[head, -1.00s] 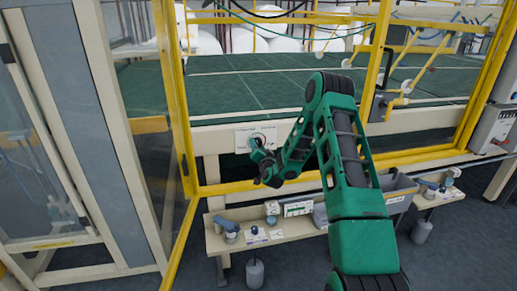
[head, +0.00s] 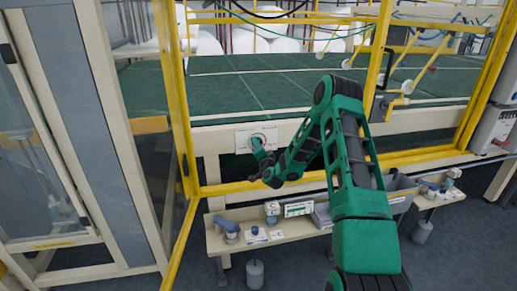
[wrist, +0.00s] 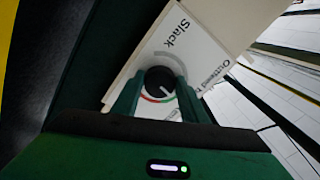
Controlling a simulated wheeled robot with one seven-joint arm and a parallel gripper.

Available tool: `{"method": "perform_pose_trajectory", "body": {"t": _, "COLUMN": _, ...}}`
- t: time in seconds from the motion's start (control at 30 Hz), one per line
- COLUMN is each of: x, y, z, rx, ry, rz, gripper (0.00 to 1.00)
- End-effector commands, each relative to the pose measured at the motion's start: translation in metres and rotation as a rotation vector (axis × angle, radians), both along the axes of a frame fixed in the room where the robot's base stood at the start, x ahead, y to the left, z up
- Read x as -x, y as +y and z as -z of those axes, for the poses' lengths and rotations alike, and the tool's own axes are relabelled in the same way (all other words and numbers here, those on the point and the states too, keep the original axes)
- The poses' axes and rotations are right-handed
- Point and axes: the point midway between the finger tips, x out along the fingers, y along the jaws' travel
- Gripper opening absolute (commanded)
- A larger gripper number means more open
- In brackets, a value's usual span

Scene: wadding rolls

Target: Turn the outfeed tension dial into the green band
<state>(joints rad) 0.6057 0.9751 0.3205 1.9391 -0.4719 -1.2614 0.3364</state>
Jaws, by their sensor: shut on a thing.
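The outfeed tension dial is a round black knob (wrist: 160,78) on a white label plate (wrist: 190,42), between my fingers in the wrist view. The plate reads "Slack" and part of "Outfeed". A grey arc curves past the knob on the upper side, and red and green arc pieces show below it. A pale mark shows on the knob's lower edge, but its exact heading is hard to tell. My gripper (wrist: 158,92) is shut on the knob, one green finger on each side. In the head view my gripper (head: 257,148) reaches the plate (head: 242,138) on the cream rail and covers most of the dial.
Yellow guard posts (head: 182,110) and rails frame the plate. A green machine bed (head: 225,90) lies behind it. Below, a cream shelf (head: 285,232) holds small devices, and a grey bin (head: 400,190) stands to the right. A grey cabinet panel (head: 95,100) stands on the left.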

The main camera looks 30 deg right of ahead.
Motion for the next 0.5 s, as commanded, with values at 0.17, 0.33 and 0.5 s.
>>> {"method": "perform_pose_trajectory", "body": {"t": 0.17, "x": 0.0007, "y": -0.0064, "z": -0.0019, "rx": 0.007, "ry": -0.004, "rz": 0.010, "gripper": 0.47}}
{"method": "perform_pose_trajectory", "body": {"t": 0.33, "x": 0.0005, "y": -0.0040, "z": -0.0010, "rx": 0.006, "ry": -0.002, "rz": 0.006, "gripper": 0.58}}
{"method": "perform_pose_trajectory", "body": {"t": 0.5, "x": 0.0007, "y": -0.0025, "z": -0.0003, "rx": 0.004, "ry": 0.000, "rz": 0.004, "gripper": 0.58}}
